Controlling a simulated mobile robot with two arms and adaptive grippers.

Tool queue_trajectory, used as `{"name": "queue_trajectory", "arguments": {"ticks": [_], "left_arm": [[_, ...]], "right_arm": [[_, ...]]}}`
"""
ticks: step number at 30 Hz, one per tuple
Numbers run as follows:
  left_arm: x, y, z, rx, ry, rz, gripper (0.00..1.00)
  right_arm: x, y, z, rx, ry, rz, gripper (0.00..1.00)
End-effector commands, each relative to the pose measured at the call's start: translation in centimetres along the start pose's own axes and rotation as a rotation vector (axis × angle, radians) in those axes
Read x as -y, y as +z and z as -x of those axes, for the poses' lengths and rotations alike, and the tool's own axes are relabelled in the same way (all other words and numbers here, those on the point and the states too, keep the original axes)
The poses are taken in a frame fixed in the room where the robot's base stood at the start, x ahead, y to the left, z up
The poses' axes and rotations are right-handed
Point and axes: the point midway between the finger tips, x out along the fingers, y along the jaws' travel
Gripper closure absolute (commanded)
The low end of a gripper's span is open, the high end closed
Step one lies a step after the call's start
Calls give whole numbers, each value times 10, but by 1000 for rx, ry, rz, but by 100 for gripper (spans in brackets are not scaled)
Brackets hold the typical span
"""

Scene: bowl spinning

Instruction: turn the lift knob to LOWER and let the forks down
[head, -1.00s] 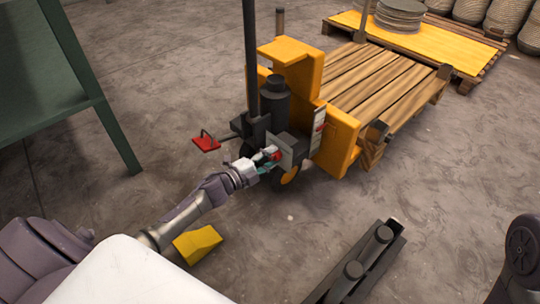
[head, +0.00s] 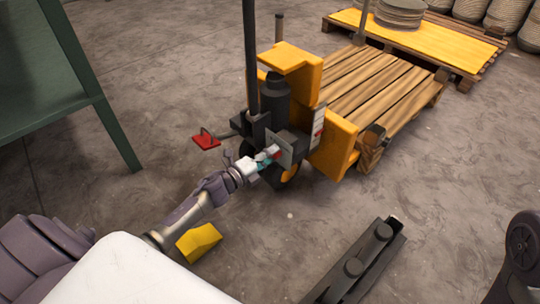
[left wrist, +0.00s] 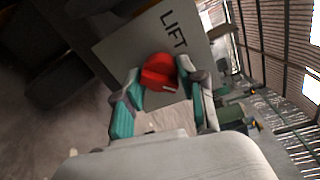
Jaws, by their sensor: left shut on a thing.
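The lift knob is red (left wrist: 158,72) and sits on a grey plate (left wrist: 117,43) marked LIFT in the left wrist view. My left gripper (left wrist: 163,92) is shut on the knob, a finger on each side. In the head view the gripper (head: 268,158) reaches the plate from the lower left and mostly hides the knob. The plate is on the orange pallet truck (head: 338,140). A wooden pallet (head: 365,82) rests on the truck, and the forks are hidden under it. No LOWER marking is readable. My right gripper is out of view.
A red pedal (head: 206,140) sticks out left of the truck. A yellow wedge (head: 199,241) lies under my left arm. A dark bar with rollers (head: 365,262) lies on the floor at front. A green frame (head: 50,85) stands left. Another pallet (head: 430,42) is behind.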

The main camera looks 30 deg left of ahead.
Motion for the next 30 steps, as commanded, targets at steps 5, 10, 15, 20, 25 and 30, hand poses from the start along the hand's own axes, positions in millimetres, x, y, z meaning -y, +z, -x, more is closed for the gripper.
{"name": "queue_trajectory", "arguments": {"ticks": [5,10,15,20,25,30], "left_arm": [[0,-1,0,-1,0,-4,95],[0,-1,0,-2,0,-3,47],[0,0,0,-1,0,-2,35],[0,0,0,-1,0,-1,35],[-1,-1,11,-2,1,0,35],[-2,-1,43,-2,4,0,35]], "right_arm": [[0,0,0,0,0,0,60],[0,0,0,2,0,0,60],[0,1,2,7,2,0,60],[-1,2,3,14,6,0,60],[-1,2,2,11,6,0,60],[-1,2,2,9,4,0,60]]}}
